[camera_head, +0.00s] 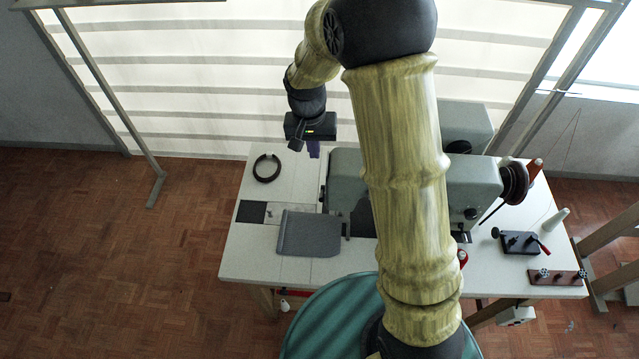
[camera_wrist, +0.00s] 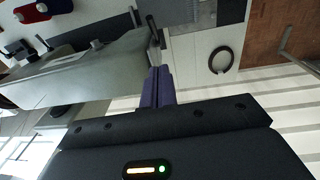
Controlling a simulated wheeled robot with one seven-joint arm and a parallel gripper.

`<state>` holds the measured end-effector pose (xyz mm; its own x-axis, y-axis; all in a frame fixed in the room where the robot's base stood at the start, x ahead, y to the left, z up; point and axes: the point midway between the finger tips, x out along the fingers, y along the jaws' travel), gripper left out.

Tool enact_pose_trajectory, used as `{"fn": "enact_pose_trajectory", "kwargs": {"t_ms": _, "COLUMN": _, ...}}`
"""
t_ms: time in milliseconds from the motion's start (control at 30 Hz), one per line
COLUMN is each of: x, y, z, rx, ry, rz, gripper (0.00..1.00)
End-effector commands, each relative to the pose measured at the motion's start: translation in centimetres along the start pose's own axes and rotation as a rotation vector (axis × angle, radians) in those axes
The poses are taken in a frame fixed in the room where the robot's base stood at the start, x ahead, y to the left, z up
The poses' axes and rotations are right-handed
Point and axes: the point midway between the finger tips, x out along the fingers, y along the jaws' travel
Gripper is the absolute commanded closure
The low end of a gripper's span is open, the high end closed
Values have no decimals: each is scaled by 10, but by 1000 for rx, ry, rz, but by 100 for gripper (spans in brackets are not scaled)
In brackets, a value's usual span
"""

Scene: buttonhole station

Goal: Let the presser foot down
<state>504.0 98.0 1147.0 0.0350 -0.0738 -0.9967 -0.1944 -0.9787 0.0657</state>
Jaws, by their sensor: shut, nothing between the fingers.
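The grey-green sewing machine (camera_head: 475,185) stands on the white table; my arm hides its middle in the head view. In the wrist view its arm (camera_wrist: 90,75) reaches in from the left, ending beside my fingers. A small black-tipped lever-like part (camera_wrist: 151,22) sticks out at that end; I cannot tell whether it is the presser foot lever. The presser foot itself cannot be made out. My gripper (camera_head: 313,150) has purple fingers, shut and empty, at the back left of the machine head. They also show in the wrist view (camera_wrist: 158,88); whether they touch the machine is unclear.
A black ring (camera_head: 266,168) lies on the table (camera_head: 240,262) left of my gripper. A grey plate (camera_head: 310,234) lies in front of the machine head. A handwheel (camera_head: 514,183), a thread cone (camera_head: 556,221) and a small black fixture (camera_head: 520,243) are at the right.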

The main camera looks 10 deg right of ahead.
Motion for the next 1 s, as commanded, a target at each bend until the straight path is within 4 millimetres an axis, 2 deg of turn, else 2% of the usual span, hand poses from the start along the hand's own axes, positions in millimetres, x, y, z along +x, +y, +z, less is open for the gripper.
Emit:
{"fn": "enact_pose_trajectory", "kwargs": {"t_ms": 667, "x": 92, "y": 1, "z": 1, "rx": 0, "ry": -5, "rz": 3, "gripper": 100}}
{"fn": "enact_pose_trajectory", "kwargs": {"t_ms": 800, "x": 108, "y": 4, "z": 15, "rx": -2, "ry": -6, "rz": 3, "gripper": 100}}
{"fn": "enact_pose_trajectory", "kwargs": {"t_ms": 1000, "x": 123, "y": 6, "z": 23, "rx": -1, "ry": -3, "rz": 1, "gripper": 100}}
